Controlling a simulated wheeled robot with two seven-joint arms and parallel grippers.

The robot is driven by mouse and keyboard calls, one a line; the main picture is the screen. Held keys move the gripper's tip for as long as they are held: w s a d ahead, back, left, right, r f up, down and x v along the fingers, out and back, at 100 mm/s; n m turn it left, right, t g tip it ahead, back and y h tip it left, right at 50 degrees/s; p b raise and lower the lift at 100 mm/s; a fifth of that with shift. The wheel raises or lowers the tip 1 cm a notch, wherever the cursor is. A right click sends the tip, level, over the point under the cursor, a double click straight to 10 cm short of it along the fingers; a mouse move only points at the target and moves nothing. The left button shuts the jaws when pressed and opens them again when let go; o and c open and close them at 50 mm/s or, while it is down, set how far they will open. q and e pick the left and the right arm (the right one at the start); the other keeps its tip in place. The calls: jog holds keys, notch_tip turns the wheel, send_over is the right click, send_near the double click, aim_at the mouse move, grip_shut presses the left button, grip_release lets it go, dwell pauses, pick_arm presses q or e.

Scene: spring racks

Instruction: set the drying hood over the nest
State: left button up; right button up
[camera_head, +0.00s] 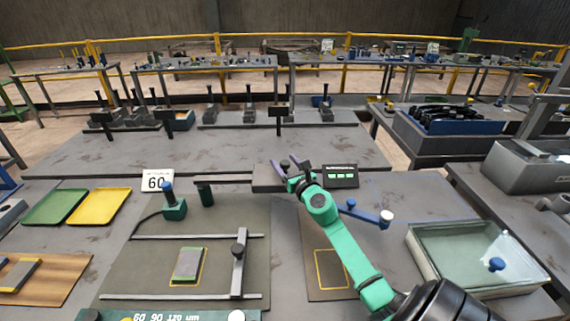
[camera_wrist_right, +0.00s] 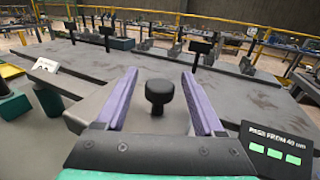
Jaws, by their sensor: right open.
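A clear box-like hood (camera_head: 455,245) with a blue knob (camera_head: 497,264) stands on the right side of the bench; I take it as the drying hood. A yellow-outlined rectangle (camera_head: 332,268) on a dark plate left of it looks empty and may be the nest. Another yellow outline holds a grey-green plate (camera_head: 188,264) on the dark mat. My right gripper (camera_head: 288,168) is open over a grey block (camera_head: 267,177), well away from the hood. In the right wrist view its purple fingers (camera_wrist_right: 160,76) stand either side of a black knob (camera_wrist_right: 160,94), with gaps. My left gripper is not in view.
A lit display (camera_head: 341,175) stands beside my right gripper. A blue-handled arm (camera_head: 365,213) lies between it and the hood. A "60" card (camera_head: 157,181), a rail slider (camera_head: 239,265) and green and yellow trays (camera_head: 98,206) are to the left. A dark bench strip (camera_head: 120,153) lies behind.

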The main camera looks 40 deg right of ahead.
grip_shut()
dwell(1.4)
